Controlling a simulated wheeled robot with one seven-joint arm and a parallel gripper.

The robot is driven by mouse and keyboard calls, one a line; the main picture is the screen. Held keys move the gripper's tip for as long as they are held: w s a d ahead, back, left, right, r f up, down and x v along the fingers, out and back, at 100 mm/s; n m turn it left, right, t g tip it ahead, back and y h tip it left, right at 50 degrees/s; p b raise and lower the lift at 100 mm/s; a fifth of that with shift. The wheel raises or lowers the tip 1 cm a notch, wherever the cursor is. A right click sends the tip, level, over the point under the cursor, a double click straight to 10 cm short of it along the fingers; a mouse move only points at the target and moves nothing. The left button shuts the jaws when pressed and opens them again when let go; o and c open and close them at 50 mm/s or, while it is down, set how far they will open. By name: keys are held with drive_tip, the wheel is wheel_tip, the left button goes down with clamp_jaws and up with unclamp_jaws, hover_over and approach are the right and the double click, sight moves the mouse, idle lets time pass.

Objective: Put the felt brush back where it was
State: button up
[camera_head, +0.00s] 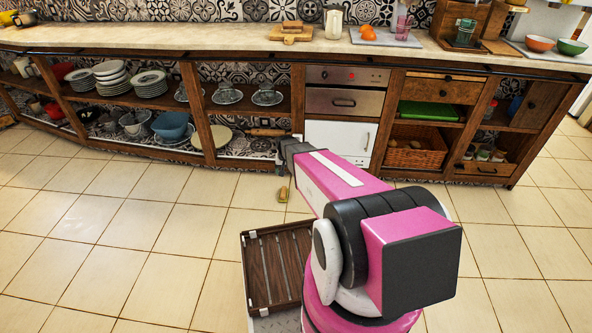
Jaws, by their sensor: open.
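My gripper (281,168) is small and partly hidden at the far end of my pink arm, in front of the lower cabinets. It is open, and the small object appears apart from it, below its tip.
A wooden slatted tray (275,268) is at the lower middle, beside my arm. Open shelves with plates (150,84) and bowls run along the back under a long countertop (200,38). A wicker basket (414,148) sits at right. The tiled floor is clear at left and right.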

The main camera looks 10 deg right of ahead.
drive_tip(key=s+r+n+g, duration=0.1)
drive_tip(key=s+r+n, duration=0.1)
drive_tip(key=s+r, duration=2)
drive_tip(key=shift+s, duration=0.55)
drive_tip(key=shift+d, duration=0.1)
